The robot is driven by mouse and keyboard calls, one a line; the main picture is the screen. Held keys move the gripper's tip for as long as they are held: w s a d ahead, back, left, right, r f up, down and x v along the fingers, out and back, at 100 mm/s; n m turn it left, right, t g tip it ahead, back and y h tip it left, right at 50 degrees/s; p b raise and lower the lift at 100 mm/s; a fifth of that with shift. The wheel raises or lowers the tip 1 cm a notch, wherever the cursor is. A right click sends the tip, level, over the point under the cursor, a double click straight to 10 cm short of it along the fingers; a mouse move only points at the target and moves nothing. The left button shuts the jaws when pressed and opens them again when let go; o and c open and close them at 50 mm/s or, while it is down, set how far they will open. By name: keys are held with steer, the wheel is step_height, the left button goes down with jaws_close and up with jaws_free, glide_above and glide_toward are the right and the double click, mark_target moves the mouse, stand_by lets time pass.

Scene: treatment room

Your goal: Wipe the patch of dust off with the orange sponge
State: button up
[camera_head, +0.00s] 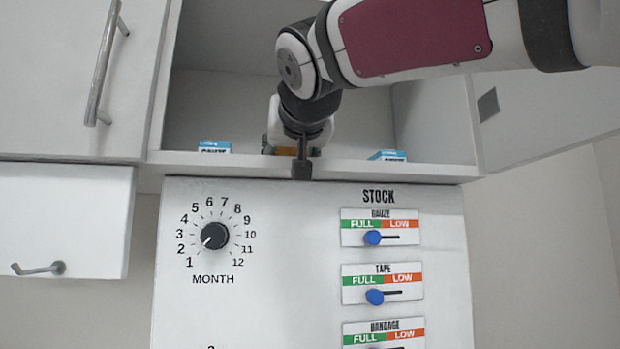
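My gripper (302,168) is at the front of an open wall cabinet, over its shelf edge, seen mostly from behind. A narrow dark part of it points down at the shelf edge. Small orange-brown bits (265,141) show on both sides behind my wrist; they may be the orange sponge, but most of it is hidden. I cannot tell whether my gripper touches or holds it, or whether its fingers are open. I cannot make out a patch of dust on the visible surfaces.
Blue-and-white gauze boxes stand on the shelf (350,167), one at left (214,147) and one at right (388,155). Below hangs a panel (290,270) with a month dial (215,236) and stock sliders (373,237). An open cabinet door (550,110) is at right.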

steer(key=shift+s+d+f+b, duration=0.15)
steer(key=shift+s+f+b, duration=0.1)
steer(key=shift+s, duration=0.85)
steer(key=shift+s+d+f+b, duration=0.1)
steer(key=shift+s+b, duration=0.1)
steer(key=shift+s, duration=0.9)
steer(key=shift+s+d+f+b, duration=0.15)
steer(key=shift+s+f+b, duration=0.1)
steer(key=shift+s, duration=0.85)
steer(key=v, duration=0.4)
steer(key=shift+s, duration=0.15)
steer(key=shift+r, duration=0.1)
steer(key=w+r+p, duration=0.1)
steer(key=r+p, duration=0.2)
steer(key=w+d+r+p, duration=0.1)
steer(key=p, duration=0.1)
steer(key=shift+w+r, duration=0.3)
steer(key=shift+r, duration=0.1)
steer(key=shift+w+a+r, duration=0.1)
steer(key=shift+w+r, duration=0.15)
steer(key=shift+w+a+p, duration=0.15)
steer(key=shift+w+p, duration=0.1)
steer(key=shift+p, duration=0.05)
steer(key=shift+a, duration=0.15)
